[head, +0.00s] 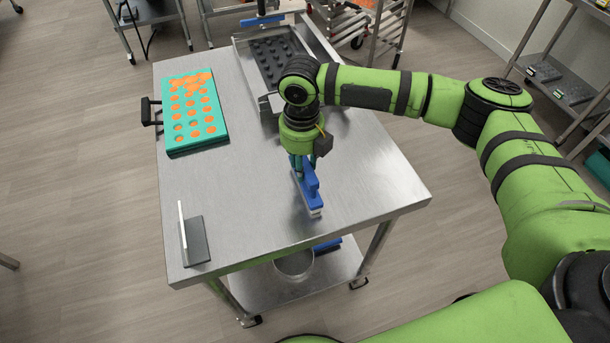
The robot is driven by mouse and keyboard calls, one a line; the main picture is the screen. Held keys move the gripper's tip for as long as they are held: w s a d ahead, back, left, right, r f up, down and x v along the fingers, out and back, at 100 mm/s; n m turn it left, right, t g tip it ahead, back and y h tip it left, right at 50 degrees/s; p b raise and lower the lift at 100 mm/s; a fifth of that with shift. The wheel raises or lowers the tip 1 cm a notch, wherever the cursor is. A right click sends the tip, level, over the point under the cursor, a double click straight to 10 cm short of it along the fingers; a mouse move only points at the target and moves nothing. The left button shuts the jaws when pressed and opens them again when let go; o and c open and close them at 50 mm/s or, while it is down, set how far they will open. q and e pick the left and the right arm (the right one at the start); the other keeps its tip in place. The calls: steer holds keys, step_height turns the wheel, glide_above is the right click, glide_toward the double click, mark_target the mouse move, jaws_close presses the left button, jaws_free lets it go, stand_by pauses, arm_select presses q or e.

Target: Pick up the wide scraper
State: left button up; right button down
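A blue tool with a pale lower edge (314,208), which looks like the wide scraper, is at the right part of the steel table (250,225). My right gripper (304,165) points down over it, with its fingers at the tool's upright blue handle. The gripper and wrist hide part of the handle, so I cannot tell whether the fingers are closed on it. The tool's lower edge appears at or very near the tabletop. My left gripper is not in view.
A teal mold with orange cavities (195,111) lies at the table's left. A grey stand with a white upright plate (193,238) is at the front left. A metal tray with dark bumps (272,62) is at the back. A bucket (294,264) sits on the lower shelf.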

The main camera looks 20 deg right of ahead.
steer(key=shift+r, duration=0.55)
step_height(320, 180, up, 2)
steer(key=shift+w+r+b, duration=0.1)
steer(key=shift+r+b, duration=0.1)
steer(key=shift+b, duration=0.55)
arm_select(q)
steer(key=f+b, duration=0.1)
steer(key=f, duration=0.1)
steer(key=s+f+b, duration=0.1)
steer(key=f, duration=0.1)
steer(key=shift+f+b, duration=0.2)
steer(key=shift+b, duration=0.2)
arm_select(e)
steer(key=s+a+r, duration=0.5)
steer(key=a+r, duration=0.2)
steer(key=a, duration=0.3)
steer(key=shift+s+a+r, duration=0.15)
steer(key=shift+s+r, duration=0.15)
steer(key=shift+s, duration=0.1)
steer(key=c, duration=1.9)
jaws_free()
steer(key=shift+c, duration=0.2)
jaws_close()
steer(key=shift+s+f, duration=0.1)
